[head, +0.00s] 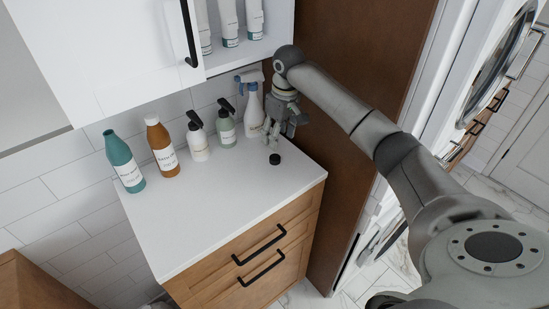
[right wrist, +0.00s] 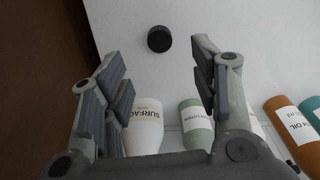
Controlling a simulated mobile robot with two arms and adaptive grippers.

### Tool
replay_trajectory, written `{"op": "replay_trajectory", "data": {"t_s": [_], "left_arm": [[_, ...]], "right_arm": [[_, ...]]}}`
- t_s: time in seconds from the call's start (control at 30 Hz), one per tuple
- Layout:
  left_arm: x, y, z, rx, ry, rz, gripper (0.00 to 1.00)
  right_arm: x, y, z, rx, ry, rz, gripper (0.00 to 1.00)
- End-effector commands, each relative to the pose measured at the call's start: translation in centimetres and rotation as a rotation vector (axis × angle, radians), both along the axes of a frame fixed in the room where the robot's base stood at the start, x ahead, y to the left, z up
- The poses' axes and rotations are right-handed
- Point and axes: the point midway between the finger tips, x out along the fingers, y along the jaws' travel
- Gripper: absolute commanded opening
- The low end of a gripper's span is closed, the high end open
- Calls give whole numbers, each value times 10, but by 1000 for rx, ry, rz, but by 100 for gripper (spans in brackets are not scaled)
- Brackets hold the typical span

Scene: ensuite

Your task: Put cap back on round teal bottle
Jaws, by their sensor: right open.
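The round teal bottle (head: 124,161) stands upright at the left end of the white counter, with a white label. A small black cap (head: 275,159) lies on the counter near its right edge; it also shows in the right wrist view (right wrist: 159,39). My right gripper (head: 272,139) is above the counter just behind the cap, pointing down. In the right wrist view its fingers (right wrist: 160,75) are apart with nothing between them, and the cap lies beyond the fingertips. My left gripper is in neither view.
Left to right beside the teal bottle stand a brown bottle (head: 162,147), a white pump bottle (head: 198,137), a green pump bottle (head: 226,125) and a spray bottle (head: 252,110), close to my right gripper. A white cabinet (head: 120,50) hangs above. The counter's front is clear.

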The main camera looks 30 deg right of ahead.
Motion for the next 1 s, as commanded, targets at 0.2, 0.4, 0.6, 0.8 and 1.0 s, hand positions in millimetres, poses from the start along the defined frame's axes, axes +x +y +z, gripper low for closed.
{"op": "replay_trajectory", "data": {"t_s": [0.2,0.4,0.6,0.8,1.0], "left_arm": [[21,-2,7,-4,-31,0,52],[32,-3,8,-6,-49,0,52],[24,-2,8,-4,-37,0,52],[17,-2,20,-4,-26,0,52],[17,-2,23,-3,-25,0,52]], "right_arm": [[3,1,-31,-1,3,-1,55],[4,1,-37,0,0,-1,55],[4,1,-38,0,1,0,55],[8,3,-60,1,5,-1,55],[11,3,-85,-1,1,-1,55]]}}
